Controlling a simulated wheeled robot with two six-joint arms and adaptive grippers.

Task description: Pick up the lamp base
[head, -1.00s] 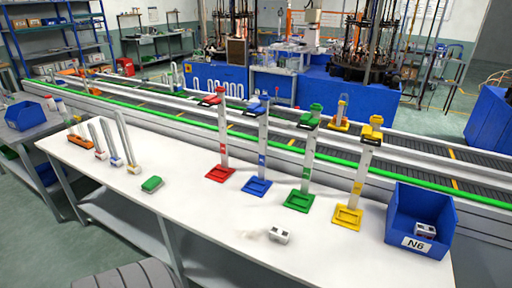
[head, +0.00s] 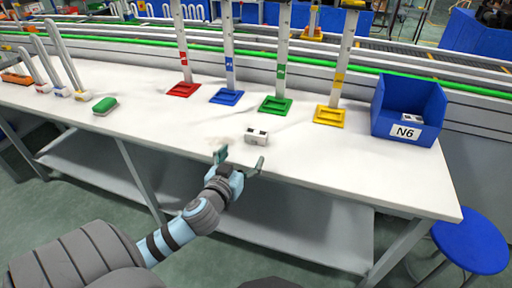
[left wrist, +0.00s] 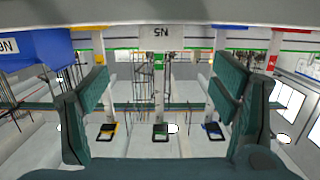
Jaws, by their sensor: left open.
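The lamp base (head: 256,137) is a small white block with dark openings on top. It lies on the white table near the front edge, in front of the blue and green stands. My left gripper (head: 240,160) is open and empty, just in front of the lamp base at the table's front edge, with its fingers spread towards it. In the left wrist view my open fingers (left wrist: 165,82) frame the stands, and I cannot make out the lamp base there. A similar white block (head: 411,118) sits in the blue N6 bin (head: 399,132). My right gripper is not in view.
Red (head: 183,90), blue (head: 226,96), green (head: 275,105) and yellow (head: 329,115) stands with tall posts line the table's back. A green block (head: 104,105) and U-shaped tubes (head: 62,60) are at left. A blue stool (head: 470,240) is at right.

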